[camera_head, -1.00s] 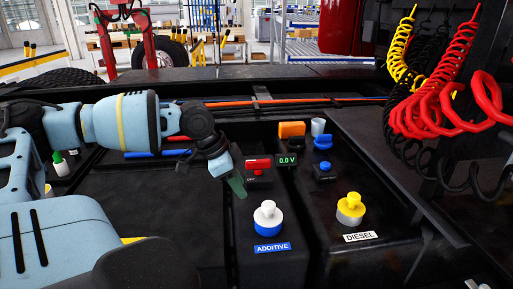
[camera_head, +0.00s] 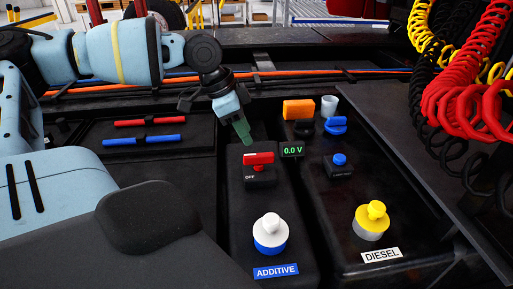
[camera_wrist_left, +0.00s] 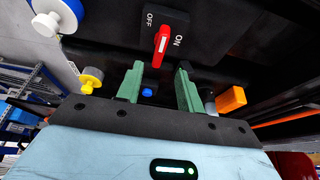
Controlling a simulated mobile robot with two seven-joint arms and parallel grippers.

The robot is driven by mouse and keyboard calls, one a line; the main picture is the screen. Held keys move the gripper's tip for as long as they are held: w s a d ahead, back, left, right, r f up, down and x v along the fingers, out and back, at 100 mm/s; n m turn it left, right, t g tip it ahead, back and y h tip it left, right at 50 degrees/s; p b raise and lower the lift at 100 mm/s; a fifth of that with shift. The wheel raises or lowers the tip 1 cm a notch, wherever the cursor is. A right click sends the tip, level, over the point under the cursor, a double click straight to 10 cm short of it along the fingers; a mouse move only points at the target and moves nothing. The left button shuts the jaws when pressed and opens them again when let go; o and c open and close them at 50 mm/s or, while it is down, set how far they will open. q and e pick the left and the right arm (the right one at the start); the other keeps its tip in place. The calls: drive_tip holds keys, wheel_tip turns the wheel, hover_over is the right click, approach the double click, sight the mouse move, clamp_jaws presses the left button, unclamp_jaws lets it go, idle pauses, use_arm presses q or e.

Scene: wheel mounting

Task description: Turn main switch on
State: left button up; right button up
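The main switch is a red handle (camera_head: 259,158) on a black box; an OFF label shows below its left end in the head view. In the left wrist view the red handle (camera_wrist_left: 161,44) lies between the OFF and ON labels. A small display (camera_head: 292,150) beside it reads 0.0 V. My left gripper (camera_head: 244,138) has green fingers and is just behind and left of the handle in the head view. In the left wrist view its fingers (camera_wrist_left: 159,74) are spread apart with nothing between them, the handle ahead of the tips. My right gripper is not in view.
A white-and-blue cap (camera_head: 270,234) labelled ADDITIVE and a yellow cap (camera_head: 371,220) labelled DIESEL stand in front. An orange block (camera_head: 299,109), a blue knob (camera_head: 340,160) and a blue-topped part (camera_head: 335,125) are to the right. Red coiled hoses (camera_head: 468,110) hang at right.

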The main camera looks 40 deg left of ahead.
sight(258, 154)
use_arm(q)
drive_tip(key=shift+d+f, duration=0.2)
drive_tip(key=shift+f, duration=0.3)
drive_tip(key=b+x, duration=0.1)
drive_tip(key=x, duration=0.4)
drive_tip(key=shift+w+a, duration=0.1)
drive_tip(key=shift+x, duration=0.9)
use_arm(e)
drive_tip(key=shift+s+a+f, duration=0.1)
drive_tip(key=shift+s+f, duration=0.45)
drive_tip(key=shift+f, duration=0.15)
use_arm(q)
drive_tip(key=shift+r, duration=0.1)
clamp_jaws()
